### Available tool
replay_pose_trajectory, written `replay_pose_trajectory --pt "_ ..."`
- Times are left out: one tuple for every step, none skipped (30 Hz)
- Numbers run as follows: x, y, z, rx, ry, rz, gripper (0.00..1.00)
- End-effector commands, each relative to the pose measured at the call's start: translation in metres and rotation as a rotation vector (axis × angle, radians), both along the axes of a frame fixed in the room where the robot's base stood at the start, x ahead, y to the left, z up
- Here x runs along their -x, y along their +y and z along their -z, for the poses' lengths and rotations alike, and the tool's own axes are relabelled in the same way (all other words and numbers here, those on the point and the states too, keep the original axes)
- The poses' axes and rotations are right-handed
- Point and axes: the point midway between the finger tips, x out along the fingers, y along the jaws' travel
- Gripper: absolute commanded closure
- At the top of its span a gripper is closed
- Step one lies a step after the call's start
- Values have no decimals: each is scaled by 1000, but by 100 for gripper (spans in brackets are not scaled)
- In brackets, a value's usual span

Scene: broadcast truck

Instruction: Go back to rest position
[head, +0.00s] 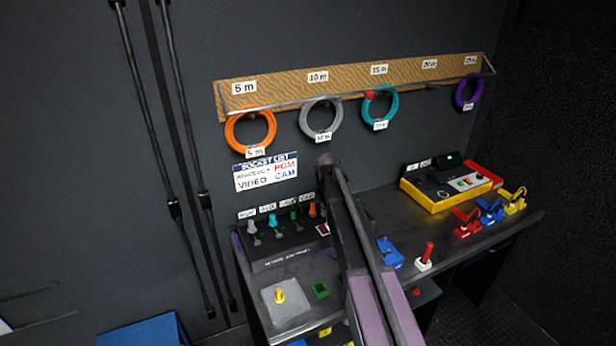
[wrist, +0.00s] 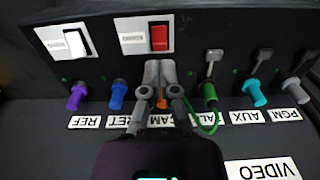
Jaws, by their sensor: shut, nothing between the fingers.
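My gripper (wrist: 160,68) shows in the wrist view, its fingers together with nothing between them. It is close to the front of the connector panel (wrist: 100,65), at the CAM place. An orange plug (wrist: 162,104) shows partly behind the fingers there; I cannot tell whether they touch it. In the head view the orange plug (head: 313,209) sits in the panel beside my raised arm, and my gripper is hidden behind the arm.
Purple (wrist: 76,95), blue (wrist: 118,93), green (wrist: 209,95) and cyan (wrist: 255,93) plugs flank the fingers. Coiled cables hang on a wooden board (head: 350,85). A yellow and red console (head: 452,188), colored clamps and a red-handled switch (head: 426,253) stand on the desk to the right.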

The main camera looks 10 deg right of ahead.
Motion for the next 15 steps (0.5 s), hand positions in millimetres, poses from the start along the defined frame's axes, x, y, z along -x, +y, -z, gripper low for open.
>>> replay_pose_trajectory --pt "8 0 0 0 0 4 100" --pt "12 0 0 0 0 8 100" --pt "19 0 0 0 0 14 100" --pt "25 0 0 0 0 19 100" --pt "31 0 0 0 0 26 100" --pt "41 0 0 0 0 35 100" --pt "49 0 0 0 0 43 100" --pt "57 0 0 0 0 51 100" --pt "70 0 0 0 0 64 100" --pt "79 0 0 0 0 73 100" --pt "89 0 0 0 0 83 100" --pt "102 0 0 0 0 97 100" --pt "112 0 0 0 0 107 100" --pt "122 0 0 0 0 118 100" --pt "134 0 0 0 0 132 100"
